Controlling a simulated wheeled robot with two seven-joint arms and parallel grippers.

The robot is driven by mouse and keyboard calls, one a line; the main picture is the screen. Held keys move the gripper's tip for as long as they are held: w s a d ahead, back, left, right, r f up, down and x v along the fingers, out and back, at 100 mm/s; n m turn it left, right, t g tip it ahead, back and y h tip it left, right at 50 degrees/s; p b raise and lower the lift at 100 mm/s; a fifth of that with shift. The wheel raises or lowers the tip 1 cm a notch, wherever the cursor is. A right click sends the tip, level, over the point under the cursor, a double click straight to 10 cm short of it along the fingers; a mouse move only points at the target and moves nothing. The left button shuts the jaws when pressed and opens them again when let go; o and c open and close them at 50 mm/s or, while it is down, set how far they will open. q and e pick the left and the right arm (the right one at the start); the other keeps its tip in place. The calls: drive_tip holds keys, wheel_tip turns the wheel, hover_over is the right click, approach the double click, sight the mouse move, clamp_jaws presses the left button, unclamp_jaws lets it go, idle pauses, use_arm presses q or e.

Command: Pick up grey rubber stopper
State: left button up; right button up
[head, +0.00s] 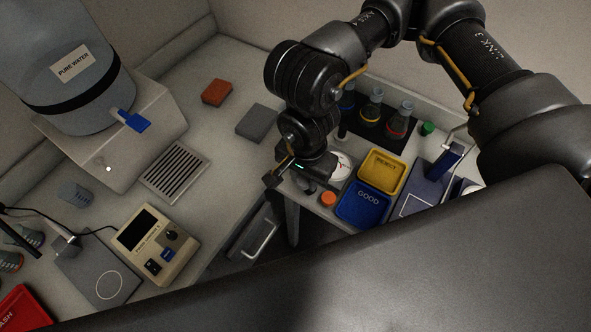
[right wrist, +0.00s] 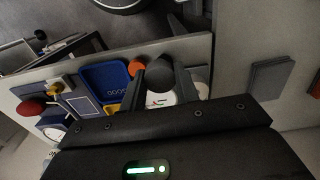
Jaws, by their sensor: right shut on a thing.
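The grey rubber stopper (right wrist: 160,74) shows as a dark grey round piece between the two fingers of my right gripper (right wrist: 162,82) in the right wrist view. The gripper is shut on it, one finger on each side. In the head view my right gripper (head: 294,183) points down near the bench's front edge, left of the blue GOOD tray; the stopper is hard to make out there. My left gripper is not in view.
An orange piece (head: 328,198), a blue GOOD tray (head: 345,217), a yellow REJECT tray (head: 371,183) and a white round thing (head: 342,163) crowd close to the right gripper. Flasks (head: 372,105) stand behind. A grey block (head: 258,122) lies to the left, with free bench around it.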

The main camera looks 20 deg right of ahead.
drive_tip(key=shift+s+r, duration=0.3)
drive_tip(key=shift+s, duration=0.65)
drive_tip(key=shift+s+d+r+p, duration=0.1)
drive_tip(key=shift+s+r+p, duration=0.3)
drive_tip(key=shift+s+p, duration=0.6)
drive_tip(key=shift+s+d+r+p, duration=0.1)
drive_tip(key=shift+s+r+p, duration=0.35)
drive_tip(key=shift+p, duration=0.95)
drive_tip(key=shift+s+d+r+p, duration=0.1)
drive_tip(key=shift+s+r+p, duration=0.25)
drive_tip(key=shift+s+p, duration=0.65)
